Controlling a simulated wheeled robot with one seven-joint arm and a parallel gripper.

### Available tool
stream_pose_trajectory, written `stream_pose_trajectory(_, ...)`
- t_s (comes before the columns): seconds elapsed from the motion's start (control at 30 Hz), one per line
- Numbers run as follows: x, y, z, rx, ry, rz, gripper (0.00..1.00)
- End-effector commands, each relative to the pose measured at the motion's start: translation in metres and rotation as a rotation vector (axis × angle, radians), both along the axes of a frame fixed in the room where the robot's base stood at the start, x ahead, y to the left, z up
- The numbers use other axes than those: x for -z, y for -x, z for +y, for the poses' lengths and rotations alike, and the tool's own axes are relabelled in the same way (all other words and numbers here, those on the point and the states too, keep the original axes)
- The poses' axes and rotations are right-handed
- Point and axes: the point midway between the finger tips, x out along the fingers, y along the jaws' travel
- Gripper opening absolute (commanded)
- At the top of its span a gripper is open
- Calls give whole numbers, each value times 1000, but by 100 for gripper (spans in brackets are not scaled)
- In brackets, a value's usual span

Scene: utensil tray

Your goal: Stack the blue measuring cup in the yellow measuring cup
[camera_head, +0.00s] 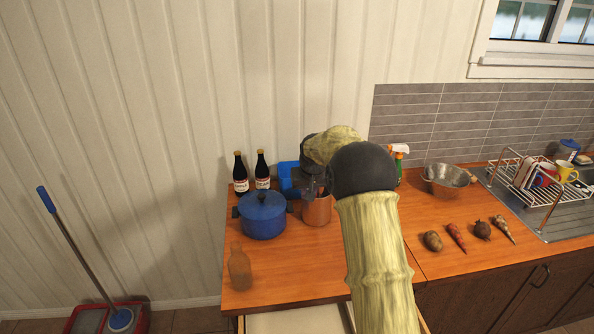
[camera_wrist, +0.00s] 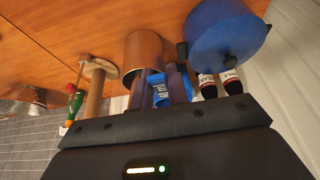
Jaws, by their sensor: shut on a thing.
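A blue object (camera_head: 287,178), probably the blue measuring cup, is at my gripper (camera_head: 308,186), above the back of the wooden counter and left of a copper pot. In the wrist view my gripper (camera_wrist: 160,82) is shut with this blue object (camera_wrist: 160,95) between its fingers. Its full shape is hidden by the fingers and my arm. I see no yellow measuring cup; my arm hides part of the counter.
The copper pot (camera_head: 317,212) stands close by the gripper. A lidded blue pot (camera_head: 263,217) and two dark bottles (camera_head: 240,172) are to the left. A brown bottle (camera_head: 239,268) stands in front. Vegetables (camera_head: 456,236), a metal bowl (camera_head: 443,182) and a dish rack (camera_head: 530,184) are right.

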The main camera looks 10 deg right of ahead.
Motion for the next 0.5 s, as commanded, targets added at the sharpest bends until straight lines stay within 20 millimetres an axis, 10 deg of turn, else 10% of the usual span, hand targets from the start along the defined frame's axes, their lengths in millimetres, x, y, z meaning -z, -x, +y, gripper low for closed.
stream_pose_trajectory(0.5, -68, 0, 0, 0, 0, 0, 0)
